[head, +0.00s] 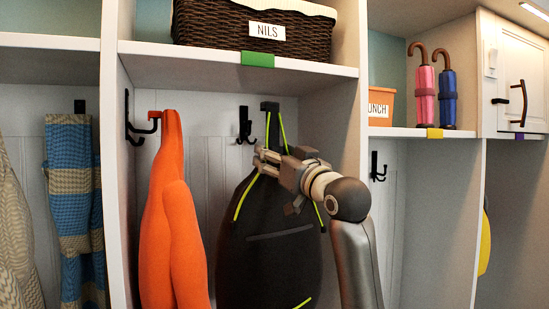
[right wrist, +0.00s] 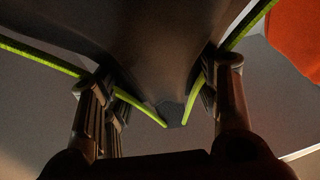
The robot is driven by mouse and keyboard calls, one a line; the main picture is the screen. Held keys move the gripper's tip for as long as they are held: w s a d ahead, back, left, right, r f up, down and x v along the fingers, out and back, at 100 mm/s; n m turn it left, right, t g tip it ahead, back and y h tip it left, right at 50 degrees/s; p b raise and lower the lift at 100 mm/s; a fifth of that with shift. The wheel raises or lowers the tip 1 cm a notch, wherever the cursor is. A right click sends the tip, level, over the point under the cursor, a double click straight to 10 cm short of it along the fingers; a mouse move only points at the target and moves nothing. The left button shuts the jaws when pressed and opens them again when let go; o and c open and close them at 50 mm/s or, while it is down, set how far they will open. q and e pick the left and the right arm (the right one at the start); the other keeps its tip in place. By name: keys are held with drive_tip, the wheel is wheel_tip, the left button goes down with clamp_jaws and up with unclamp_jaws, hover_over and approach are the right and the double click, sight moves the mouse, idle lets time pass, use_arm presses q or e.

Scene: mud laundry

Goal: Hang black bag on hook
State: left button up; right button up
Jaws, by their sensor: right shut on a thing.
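The black bag (head: 270,250) with yellow-green piping hangs upright in the middle cubby. My right gripper (head: 265,161) is shut on its upper part, below the narrow black top loop (head: 270,107). In the right wrist view the fingers stand on both sides of the dark bag (right wrist: 150,45) and its green-edged straps. A black double hook (head: 245,127) on the back wall shows just left of the top loop and looks empty. I cannot tell whether the loop touches any hook. My left gripper is out of view.
An orange garment (head: 173,215) hangs from a black hook (head: 141,122) left of the bag. A shelf with a wicker basket (head: 225,28) is above. A divider (head: 345,120) stands at right, with another black hook (head: 377,167) in the cubby beyond. Umbrellas (head: 447,95) stand on that cubby's shelf.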

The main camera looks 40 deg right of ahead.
drive_tip(key=shift+w+d+r, duration=0.1)
drive_tip(key=shift+w+r, duration=0.05)
drive_tip(key=shift+w, duration=0.5)
drive_tip(key=shift+w+d+p, duration=0.2)
drive_tip(key=shift+w+p, duration=0.15)
drive_tip(key=shift+w, duration=0.55)
drive_tip(key=shift+w+d+p, duration=0.25)
drive_tip(key=shift+w+p, duration=0.05)
drive_tip(key=shift+w, duration=0.55)
use_arm(q)
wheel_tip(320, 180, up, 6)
drive_tip(key=p, duration=0.4)
drive_tip(key=shift+p, duration=0.4)
use_arm(e)
drive_tip(key=w+d, duration=0.2)
drive_tip(key=w, duration=0.7)
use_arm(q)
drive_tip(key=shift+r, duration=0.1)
use_arm(e)
drive_tip(key=shift+w+d, duration=0.1)
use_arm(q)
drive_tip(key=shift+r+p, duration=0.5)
use_arm(e)
drive_tip(key=shift+w+d, duration=0.1)
drive_tip(key=shift+w, duration=0.05)
